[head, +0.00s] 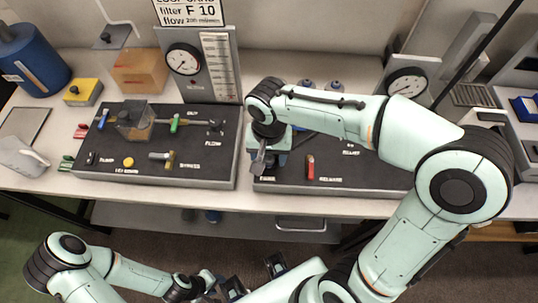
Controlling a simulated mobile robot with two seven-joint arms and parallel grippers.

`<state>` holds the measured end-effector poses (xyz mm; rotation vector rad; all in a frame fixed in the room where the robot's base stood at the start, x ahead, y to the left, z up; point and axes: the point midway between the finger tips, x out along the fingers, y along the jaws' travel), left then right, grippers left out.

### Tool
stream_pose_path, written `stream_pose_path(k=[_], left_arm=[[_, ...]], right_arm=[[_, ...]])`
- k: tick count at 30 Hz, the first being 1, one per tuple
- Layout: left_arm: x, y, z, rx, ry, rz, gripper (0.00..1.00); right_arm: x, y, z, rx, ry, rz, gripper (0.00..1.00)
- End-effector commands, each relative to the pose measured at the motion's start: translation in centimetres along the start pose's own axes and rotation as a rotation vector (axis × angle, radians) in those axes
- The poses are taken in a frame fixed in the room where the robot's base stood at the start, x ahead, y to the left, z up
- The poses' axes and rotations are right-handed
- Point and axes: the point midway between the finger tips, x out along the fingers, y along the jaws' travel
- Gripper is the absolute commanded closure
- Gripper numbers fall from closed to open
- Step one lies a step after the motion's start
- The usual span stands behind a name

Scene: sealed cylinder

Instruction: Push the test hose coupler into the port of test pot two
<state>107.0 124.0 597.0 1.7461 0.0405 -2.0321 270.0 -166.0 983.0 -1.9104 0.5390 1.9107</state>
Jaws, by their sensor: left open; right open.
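The right-hand dark test panel (350,180) lies on the bench, largely covered by my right arm. Two small dark-blue-topped parts, one at the left (306,85) and one at the right (337,87), show just behind that arm; I cannot tell whether they are the test pots. My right gripper (262,160) is open and points down over the panel's left end. The hose coupler and the port of pot two cannot be made out; the arm may hide them. My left gripper (240,280) is open, low in front of the bench, away from the panel.
A red lever (310,167) stands near the panel's front. The left-hand panel (200,180) carries valves and a yellow knob (128,162). A gauge board (222,60) stands behind it, another gauge (407,88) at right.

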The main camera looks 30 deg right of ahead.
Motion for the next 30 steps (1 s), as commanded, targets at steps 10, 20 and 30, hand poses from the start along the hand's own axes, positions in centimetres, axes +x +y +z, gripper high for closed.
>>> stream_pose_path(k=[10, 20, 30], left_arm=[[0.0, 0.0, 0.0, 0.000, 0.000, 0.000, 0.57], [0.0, 0.0, 0.0, 0.000, 0.000, 0.000, 0.57], [-0.8, 0.4, -0.2, 0.002, 0.004, 0.002, 0.57]], right_arm=[[0.0, 0.0, 0.0, 0.000, 0.000, 0.000, 0.43], [0.0, 0.0, 0.0, 0.000, 0.000, 0.000, 1.00], [-1.1, 0.0, 0.0, 0.000, 0.001, -0.001, 1.00]])
